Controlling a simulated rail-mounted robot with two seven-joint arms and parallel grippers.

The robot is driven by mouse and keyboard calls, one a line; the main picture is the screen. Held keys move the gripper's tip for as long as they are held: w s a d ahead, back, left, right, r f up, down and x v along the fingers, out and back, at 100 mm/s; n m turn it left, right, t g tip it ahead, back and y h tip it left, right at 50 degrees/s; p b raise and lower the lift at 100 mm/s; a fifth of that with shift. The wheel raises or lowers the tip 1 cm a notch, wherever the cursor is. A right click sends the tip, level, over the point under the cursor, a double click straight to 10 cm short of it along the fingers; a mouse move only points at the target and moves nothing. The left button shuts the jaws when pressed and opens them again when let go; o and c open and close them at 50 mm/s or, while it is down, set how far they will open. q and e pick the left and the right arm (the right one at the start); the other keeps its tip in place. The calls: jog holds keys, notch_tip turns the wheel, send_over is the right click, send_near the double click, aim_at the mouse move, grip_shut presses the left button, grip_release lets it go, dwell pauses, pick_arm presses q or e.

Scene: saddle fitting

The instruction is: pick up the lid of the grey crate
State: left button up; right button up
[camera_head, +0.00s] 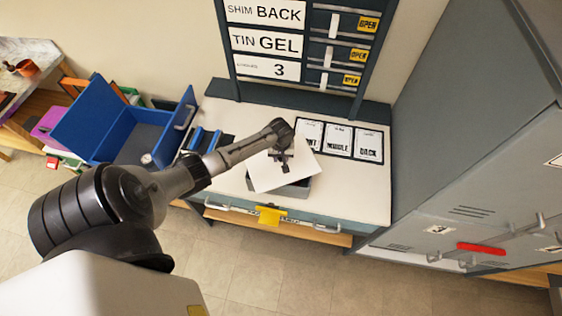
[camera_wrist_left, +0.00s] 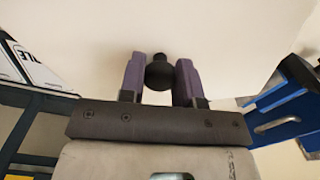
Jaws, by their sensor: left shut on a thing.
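The crate's lid (camera_head: 268,177) is a pale flat plate with a dark round knob (camera_wrist_left: 160,72) on top. In the head view it lies over the grey crate (camera_head: 294,191), turned askew to it, so part of the crate shows at the lid's front right. My left gripper (camera_head: 281,159) comes from above and its purple fingers are shut on the knob, one on each side in the left wrist view. The lid looks lifted off the crate, but the gap's height is hard to tell. The crate's inside is hidden. My right gripper is not in view.
Three labelled cards (camera_head: 338,140) lie behind the lid on the pale worktop (camera_head: 350,195). A blue open box (camera_head: 140,140) stands to the left, and a grey cabinet (camera_head: 480,150) to the right. A sign board (camera_head: 300,50) rises behind. The worktop's right front is clear.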

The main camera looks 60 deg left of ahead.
pick_arm(q)
grip_shut()
jog(key=shift+r, duration=0.1)
